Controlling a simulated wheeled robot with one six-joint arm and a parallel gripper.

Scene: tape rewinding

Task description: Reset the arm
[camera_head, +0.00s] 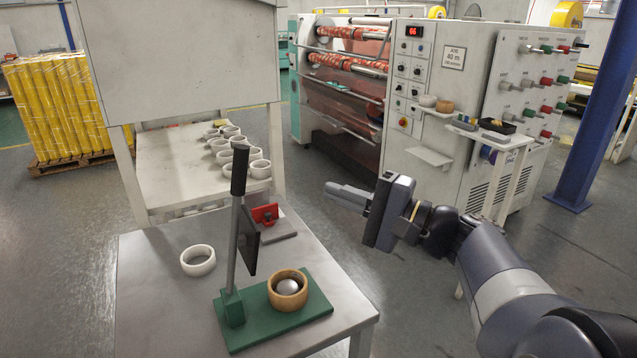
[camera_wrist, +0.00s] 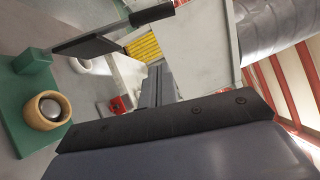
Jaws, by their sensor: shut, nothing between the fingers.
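My arm reaches in from the lower right in the head view. My gripper (camera_head: 347,196) is shut and empty, held in the air to the right of the lever press and pointing left. In the wrist view the shut fingers (camera_wrist: 158,84) show in the middle. The green press (camera_head: 262,325) has an upright dark lever (camera_head: 239,185) and stands on the grey table. A tan ring (camera_head: 286,291) sits on its base around a silver dome. My gripper touches none of these.
A white ring (camera_head: 198,260) and a red block (camera_head: 265,214) are on the grey table (camera_head: 150,300). Several white rings (camera_head: 260,168) lie on a shelf behind. A large rewinding machine (camera_head: 420,80) stands at the back, and a blue post (camera_head: 597,110) at the right. Open floor lies between table and machine.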

